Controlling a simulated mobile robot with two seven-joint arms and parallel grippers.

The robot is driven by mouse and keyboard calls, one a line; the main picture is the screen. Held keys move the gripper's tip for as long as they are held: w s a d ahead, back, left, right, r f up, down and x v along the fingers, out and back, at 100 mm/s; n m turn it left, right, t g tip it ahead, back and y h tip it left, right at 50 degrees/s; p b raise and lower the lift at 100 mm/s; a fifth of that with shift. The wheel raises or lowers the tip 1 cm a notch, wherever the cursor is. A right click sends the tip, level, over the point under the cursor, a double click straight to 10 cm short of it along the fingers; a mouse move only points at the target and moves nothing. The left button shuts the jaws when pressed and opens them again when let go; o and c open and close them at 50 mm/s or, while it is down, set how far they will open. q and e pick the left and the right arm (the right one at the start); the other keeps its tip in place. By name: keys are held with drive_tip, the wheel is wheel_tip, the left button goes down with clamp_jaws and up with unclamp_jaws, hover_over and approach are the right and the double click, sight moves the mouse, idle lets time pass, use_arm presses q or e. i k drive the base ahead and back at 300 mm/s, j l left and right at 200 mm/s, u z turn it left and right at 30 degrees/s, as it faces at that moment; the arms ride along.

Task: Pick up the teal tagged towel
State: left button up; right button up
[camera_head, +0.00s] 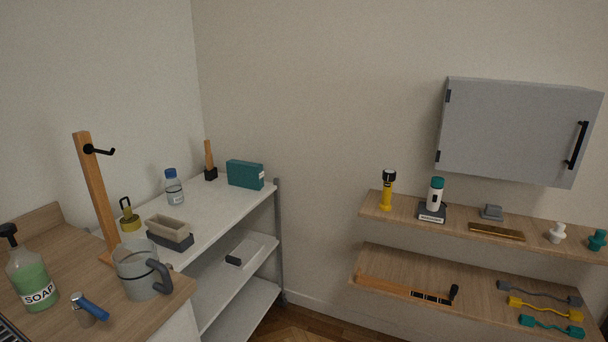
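A teal, box-shaped item (245,174) with a small pale tag at its lower right is the only thing in view that fits the teal tagged towel. It sits at the far end of the top white shelf (215,205), near the grey post and the back wall. Its front face is uncovered. Neither of my grippers shows in the head view.
A dark block with a wooden handle (209,163) and a blue-capped bottle (173,188) stand left of it. A tray (168,232), clear jug (138,272) and soap bottle (32,275) are nearer. Wall shelves (480,232) and a grey cabinet (515,132) are right.

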sight(241, 174)
drive_tip(key=i, duration=1.55)
drive_tip(key=l+z, duration=0.05)
drive_tip(key=l, duration=0.05)
